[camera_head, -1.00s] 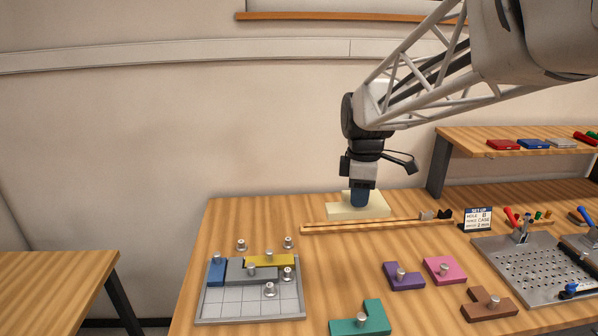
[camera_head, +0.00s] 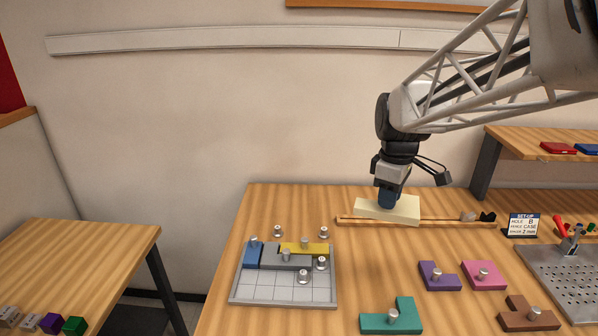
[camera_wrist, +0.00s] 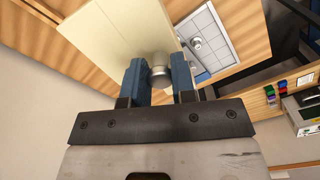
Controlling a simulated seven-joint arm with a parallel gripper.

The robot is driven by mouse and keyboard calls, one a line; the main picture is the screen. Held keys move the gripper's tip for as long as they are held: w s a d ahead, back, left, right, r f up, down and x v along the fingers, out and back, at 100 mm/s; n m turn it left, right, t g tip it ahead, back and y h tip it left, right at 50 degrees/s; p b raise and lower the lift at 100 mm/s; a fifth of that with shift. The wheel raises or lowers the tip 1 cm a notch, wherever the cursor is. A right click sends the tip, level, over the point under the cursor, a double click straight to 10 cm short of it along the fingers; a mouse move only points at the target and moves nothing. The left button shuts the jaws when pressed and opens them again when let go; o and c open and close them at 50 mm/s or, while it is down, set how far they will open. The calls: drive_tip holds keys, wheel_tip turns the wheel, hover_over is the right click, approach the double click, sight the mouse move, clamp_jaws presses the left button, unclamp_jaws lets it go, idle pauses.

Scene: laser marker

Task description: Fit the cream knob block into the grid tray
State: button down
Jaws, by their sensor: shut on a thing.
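The cream knob block (camera_head: 398,210) is a flat pale piece near the back of the table, partly in front of the wooden rail. My gripper (camera_head: 387,200) is above it, pointing down. In the wrist view my gripper (camera_wrist: 160,80) has its blue fingers shut on the metal knob of the cream block (camera_wrist: 115,35). Whether the block touches the table or rail is unclear. The grid tray (camera_head: 283,290) stands at the table's front left. It holds a blue, a grey and a yellow piece at its back, with empty squares in front. It also shows in the wrist view (camera_wrist: 222,40).
Loose green (camera_head: 378,322), purple (camera_head: 440,283), pink (camera_head: 484,283) and brown (camera_head: 515,322) knob blocks lie right of the tray. A thin wooden rail (camera_head: 455,223) runs behind them. A perforated metal plate (camera_head: 560,275) is at right.

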drive_tip(key=s+a+f+m, duration=0.6)
drive_tip(key=a+f+m, duration=0.3)
drive_tip(key=m, duration=0.7)
drive_tip(key=s+a+f+m, duration=0.7)
drive_tip(key=a+m, duration=0.5)
drive_tip(key=m, duration=0.4)
drive_tip(key=shift+a+f+m, duration=0.15)
drive_tip(key=shift+f+m, duration=0.25)
drive_tip(key=shift+f, duration=0.6)
drive_tip(key=shift+w+a+f, duration=0.25)
drive_tip(key=shift+w+a, duration=0.9)
drive_tip(key=shift+w, duration=1.05)
drive_tip(key=shift+w+a+f, duration=0.2)
drive_tip(key=shift+w+a, duration=1)
drive_tip(key=shift+w, duration=1)
drive_tip(key=shift+w+a+f, duration=0.25)
drive_tip(key=shift+w+a, duration=0.9)
drive_tip(key=shift+w, duration=1.05)
drive_tip(key=shift+w, duration=0.1)
drive_tip(key=shift+w+a, duration=0.15)
drive_tip(key=shift+w, duration=0.05)
drive_tip(key=shift+w+f, duration=0.1)
drive_tip(key=shift+f, duration=1.7)
drive_tip(key=shift+f, duration=0.15)
